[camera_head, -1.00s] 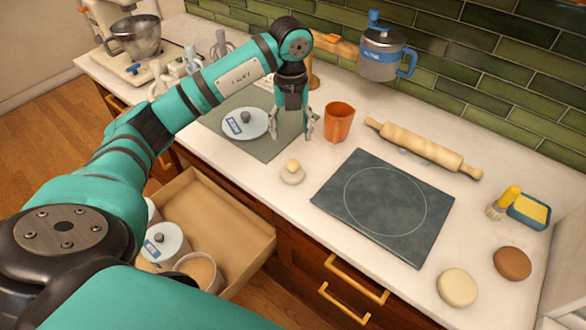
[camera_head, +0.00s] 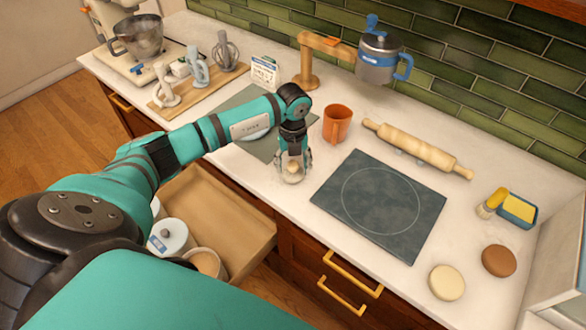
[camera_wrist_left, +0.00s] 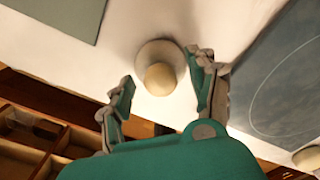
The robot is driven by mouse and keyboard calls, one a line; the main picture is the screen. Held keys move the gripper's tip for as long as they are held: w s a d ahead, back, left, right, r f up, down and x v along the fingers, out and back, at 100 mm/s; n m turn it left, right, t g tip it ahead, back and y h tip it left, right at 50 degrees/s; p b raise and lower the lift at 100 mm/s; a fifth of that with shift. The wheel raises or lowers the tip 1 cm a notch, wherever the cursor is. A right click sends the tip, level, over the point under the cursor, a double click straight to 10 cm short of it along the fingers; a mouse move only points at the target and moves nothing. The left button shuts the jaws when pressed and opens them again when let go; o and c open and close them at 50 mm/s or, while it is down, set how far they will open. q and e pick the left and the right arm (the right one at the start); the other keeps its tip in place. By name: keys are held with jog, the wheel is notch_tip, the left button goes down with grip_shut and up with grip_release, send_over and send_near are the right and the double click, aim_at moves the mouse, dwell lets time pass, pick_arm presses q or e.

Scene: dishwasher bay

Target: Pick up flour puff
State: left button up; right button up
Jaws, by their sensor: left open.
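The flour puff (camera_head: 291,172) is a small pale puff with a round tan knob, on the white counter left of the dark square mat. In the left wrist view the puff (camera_wrist_left: 160,75) sits just ahead of the fingertips, its knob towards the camera. My left gripper (camera_head: 293,163) points down over the puff, and its fingers partly hide it. In the left wrist view the left gripper (camera_wrist_left: 165,88) is open, with one finger on each side and the knob roughly between the tips. My right gripper is in no view.
The dark mat (camera_head: 378,205) lies right of the puff. An orange cup (camera_head: 337,124) and a rolling pin (camera_head: 418,148) stand and lie behind. An open drawer (camera_head: 225,207) with canisters is in front. A measuring-jug dispenser (camera_head: 378,62) stands at the back.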

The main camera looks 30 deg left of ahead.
aim_at(292, 163)
pick_arm(q)
grip_shut()
dwell(0.3)
jog(key=shift+r, duration=0.1)
jog(key=shift+r+b, duration=0.55)
jog(key=shift+r, duration=0.05)
notch_tip(292, 163, up, 2)
jog(key=shift+b, duration=0.7)
jog(key=s+a+r+b, duration=0.1)
jog(key=s+a+b, duration=0.4)
jog(key=s, duration=0.9)
jog(key=a, duration=0.2)
jog(key=shift+a+r+b, duration=0.3)
jog(key=shift+r+b, duration=0.05)
